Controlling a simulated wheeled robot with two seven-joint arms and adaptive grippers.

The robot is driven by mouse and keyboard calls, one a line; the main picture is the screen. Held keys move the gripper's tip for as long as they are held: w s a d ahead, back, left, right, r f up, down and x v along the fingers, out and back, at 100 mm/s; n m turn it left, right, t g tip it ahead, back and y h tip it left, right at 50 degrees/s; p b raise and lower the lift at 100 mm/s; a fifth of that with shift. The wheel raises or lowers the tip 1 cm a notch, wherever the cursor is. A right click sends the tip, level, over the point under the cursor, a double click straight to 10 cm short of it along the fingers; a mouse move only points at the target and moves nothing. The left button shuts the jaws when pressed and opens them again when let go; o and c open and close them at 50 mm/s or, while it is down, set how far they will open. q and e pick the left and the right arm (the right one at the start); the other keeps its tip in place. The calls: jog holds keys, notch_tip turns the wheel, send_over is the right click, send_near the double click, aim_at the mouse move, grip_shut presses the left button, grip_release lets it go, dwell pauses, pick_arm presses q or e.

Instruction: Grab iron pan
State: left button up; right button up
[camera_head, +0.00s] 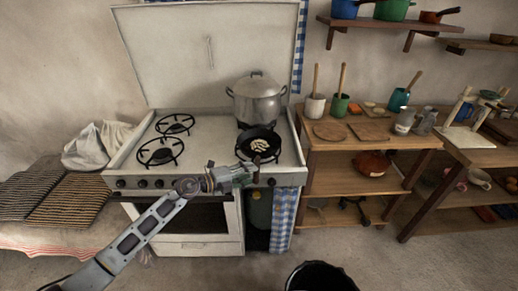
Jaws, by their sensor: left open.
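The iron pan (269,137) is black and round. It sits on the front right burner of the white stove, with some pale food in it. Its handle (257,160) points toward the stove's front edge. My left gripper (250,169) is open at the front edge of the stove, close beside the handle. I cannot tell whether the fingers are around the handle or touching it. My right gripper is not in view.
A lidded metal pot (257,100) stands right behind the pan. The stove (200,177) has its lid raised at the back, and its left burners (160,152) are empty. A wooden shelf unit (345,180) with cups and boards stands close on the right.

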pick_arm(q)
jog(key=shift+x, duration=1)
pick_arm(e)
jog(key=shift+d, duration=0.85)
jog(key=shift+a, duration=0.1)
pick_arm(q)
jog(key=c, duration=0.7)
grip_shut()
jog(key=shift+r, duration=0.2)
